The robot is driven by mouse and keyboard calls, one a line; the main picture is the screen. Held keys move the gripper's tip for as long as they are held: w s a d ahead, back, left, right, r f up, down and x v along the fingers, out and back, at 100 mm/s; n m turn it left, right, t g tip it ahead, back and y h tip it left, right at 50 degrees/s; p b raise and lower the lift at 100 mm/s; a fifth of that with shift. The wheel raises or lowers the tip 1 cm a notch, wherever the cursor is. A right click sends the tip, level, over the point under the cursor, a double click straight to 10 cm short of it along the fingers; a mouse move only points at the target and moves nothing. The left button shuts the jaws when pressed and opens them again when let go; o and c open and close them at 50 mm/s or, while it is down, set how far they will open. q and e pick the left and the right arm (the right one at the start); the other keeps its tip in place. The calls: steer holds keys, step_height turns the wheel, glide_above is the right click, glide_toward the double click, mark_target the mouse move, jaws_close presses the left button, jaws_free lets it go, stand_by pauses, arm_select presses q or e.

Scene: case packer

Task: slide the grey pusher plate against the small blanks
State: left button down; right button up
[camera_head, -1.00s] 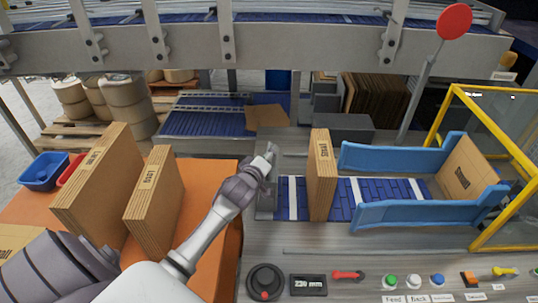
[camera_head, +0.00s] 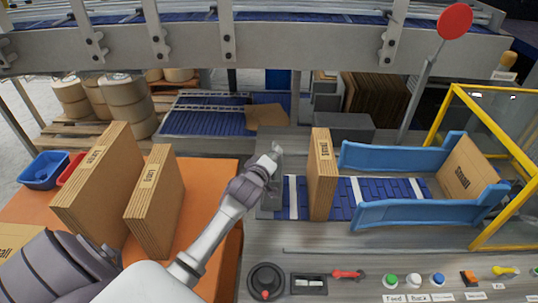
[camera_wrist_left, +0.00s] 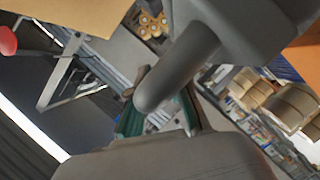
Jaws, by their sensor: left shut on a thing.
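The grey pusher plate (camera_head: 269,205) stands at the left end of the blue belt, partly hidden behind my left gripper. The stack of small blanks (camera_head: 320,180) stands upright across the belt to its right. A stretch of bare belt shows between plate and blanks, so they are apart. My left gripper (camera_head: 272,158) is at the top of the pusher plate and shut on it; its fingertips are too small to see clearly. The left wrist view shows dark grey gripper parts close up, with the grip itself unclear. My right gripper is not in view.
Blue side guides (camera_head: 400,157) flank the belt beyond the blanks, with an upright carton piece (camera_head: 468,170) at the far end. Two larger blank stacks (camera_head: 155,205) stand on the orange table (camera_head: 215,225). A knob (camera_head: 266,281) and buttons (camera_head: 411,281) line the front edge.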

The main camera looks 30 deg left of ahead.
arm_select(q)
steer(key=w+d+b, duration=0.1)
steer(key=w+d, duration=0.3)
steer(key=d, duration=0.3)
steer(key=shift+w+d, duration=0.3)
steer(key=shift+w, duration=0.05)
steer(key=c, duration=1.1)
jaws_free()
steer(key=shift+c, duration=0.2)
steer(key=shift+a, duration=0.1)
